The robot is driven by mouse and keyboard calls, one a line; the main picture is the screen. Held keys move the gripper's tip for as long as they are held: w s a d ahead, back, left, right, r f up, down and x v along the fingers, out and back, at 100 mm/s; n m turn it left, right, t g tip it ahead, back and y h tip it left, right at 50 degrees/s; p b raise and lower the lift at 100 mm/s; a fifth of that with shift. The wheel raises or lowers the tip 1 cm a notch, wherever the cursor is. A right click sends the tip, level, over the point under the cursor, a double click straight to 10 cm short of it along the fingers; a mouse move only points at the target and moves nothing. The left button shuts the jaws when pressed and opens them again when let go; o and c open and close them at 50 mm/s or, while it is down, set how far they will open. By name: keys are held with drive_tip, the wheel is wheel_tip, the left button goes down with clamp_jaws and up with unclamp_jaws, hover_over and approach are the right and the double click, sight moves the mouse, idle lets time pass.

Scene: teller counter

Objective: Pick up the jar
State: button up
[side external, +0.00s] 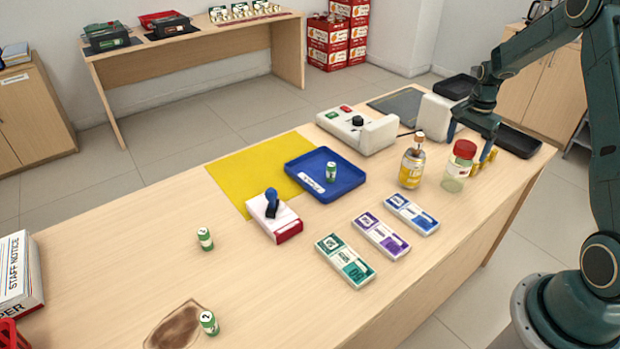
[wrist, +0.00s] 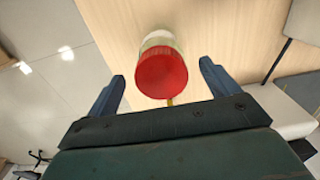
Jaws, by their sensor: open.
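The jar (side external: 459,166) is clear with a red lid and a pale label, and stands upright near the counter's right end. In the wrist view the jar (wrist: 162,70) shows lid-first, ahead of the fingertips and roughly centred between them. My gripper (side external: 471,138) is at the jar's upper right in the side view, with one finger passing behind the lid.
A bottle (side external: 412,167) with a cork-coloured top stands just left of the jar. Gold coin stacks (side external: 487,156) are close behind it on the right. A white device (side external: 357,130), blue tray (side external: 345,188) and several note bundles (side external: 381,234) lie further left. The counter's front edge is near.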

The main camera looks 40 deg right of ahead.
drive_tip(key=shift+f, duration=1.7)
drive_tip(key=c, duration=1.6)
drive_tip(key=shift+o, duration=0.2)
drive_tip(key=shift+r, duration=0.2)
wheel_tip(320, 180, up, 20)
drive_tip(key=shift+f, duration=0.15)
